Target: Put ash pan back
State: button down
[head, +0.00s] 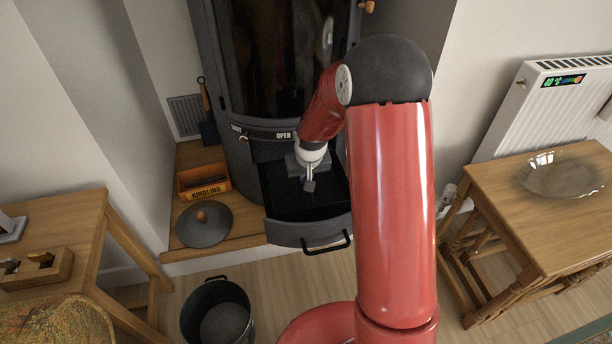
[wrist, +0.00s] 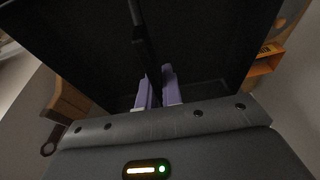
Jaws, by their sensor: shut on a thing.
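The ash pan (head: 284,207), a black tray with a grey curved front and a dark bar handle (head: 326,244), sticks out of the bottom of the dark stove. In the wrist view its black surface (wrist: 205,45) fills much of the picture. My gripper (head: 309,186) reaches down over the tray, behind the curved front and apart from the front handle. In the wrist view its purple-grey fingers (wrist: 158,88) are shut on a thin dark bar (wrist: 141,40), which seems to be part of the pan. The exact contact is dark and partly hidden.
The stove (head: 230,100) stands in an alcove. Left of the pan are an orange kindling box (head: 205,190) and a round dark lid (head: 204,224). A black bucket (head: 217,315) stands on the floor. Wooden tables (head: 70,220) (head: 500,190) flank the space.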

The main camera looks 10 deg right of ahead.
jog(key=c, duration=2)
grip_release()
jog(key=shift+f, duration=0.15)
jog(key=o, duration=0.4)
jog(key=shift+o, duration=0.2)
